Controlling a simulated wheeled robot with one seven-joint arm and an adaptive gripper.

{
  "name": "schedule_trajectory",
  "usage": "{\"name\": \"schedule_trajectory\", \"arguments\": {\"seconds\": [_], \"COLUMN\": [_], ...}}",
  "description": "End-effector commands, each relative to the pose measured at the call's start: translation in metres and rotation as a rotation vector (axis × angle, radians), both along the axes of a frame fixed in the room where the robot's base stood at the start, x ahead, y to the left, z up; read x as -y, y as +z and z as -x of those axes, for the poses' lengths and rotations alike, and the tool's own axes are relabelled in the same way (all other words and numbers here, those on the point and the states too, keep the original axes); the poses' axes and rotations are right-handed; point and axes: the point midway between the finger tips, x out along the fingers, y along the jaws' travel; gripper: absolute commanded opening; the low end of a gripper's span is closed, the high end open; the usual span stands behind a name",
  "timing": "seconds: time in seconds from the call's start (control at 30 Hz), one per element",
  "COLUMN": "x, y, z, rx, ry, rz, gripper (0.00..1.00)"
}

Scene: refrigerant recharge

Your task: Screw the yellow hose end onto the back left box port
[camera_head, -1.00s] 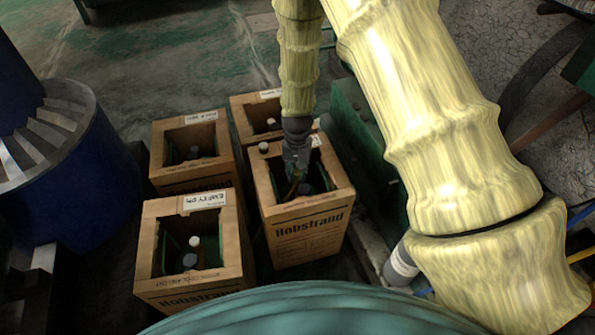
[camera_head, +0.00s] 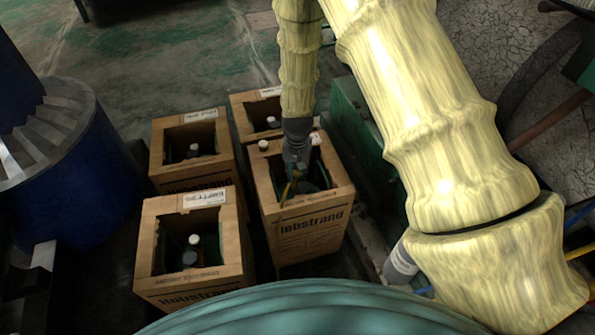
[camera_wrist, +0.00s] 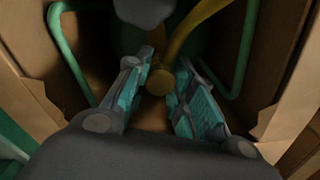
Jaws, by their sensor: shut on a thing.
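My gripper (camera_wrist: 160,92) is shut on the yellow hose end (camera_wrist: 159,80), which shows between the two fingers in the wrist view. The yellow hose (camera_wrist: 184,42) runs up and to the right from it. In the head view my gripper (camera_head: 296,172) is at the opening of the front right box (camera_head: 310,222), with a bit of yellow hose beside it. The back left box (camera_head: 191,183) stands apart from my gripper, to its left. A dark port (camera_head: 193,151) shows inside that box's opening.
The front left box (camera_head: 192,278) holds a grey port and a white cap (camera_head: 194,239). The back right box (camera_head: 240,122) is partly behind my arm. A white cap (camera_head: 263,145) sits on the front right box's rim. A blue barrel (camera_head: 75,190) stands at the left.

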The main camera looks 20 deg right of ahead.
Motion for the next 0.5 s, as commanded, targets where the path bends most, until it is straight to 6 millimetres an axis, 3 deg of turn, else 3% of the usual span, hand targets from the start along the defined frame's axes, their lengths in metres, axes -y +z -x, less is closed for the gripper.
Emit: {"name": "schedule_trajectory", "arguments": {"seconds": [0.5], "x": [0.0000], "y": [-0.0059], "z": [-0.0002], "rx": [0.000], "ry": [0.000], "rz": [0.000], "gripper": [0.01]}}
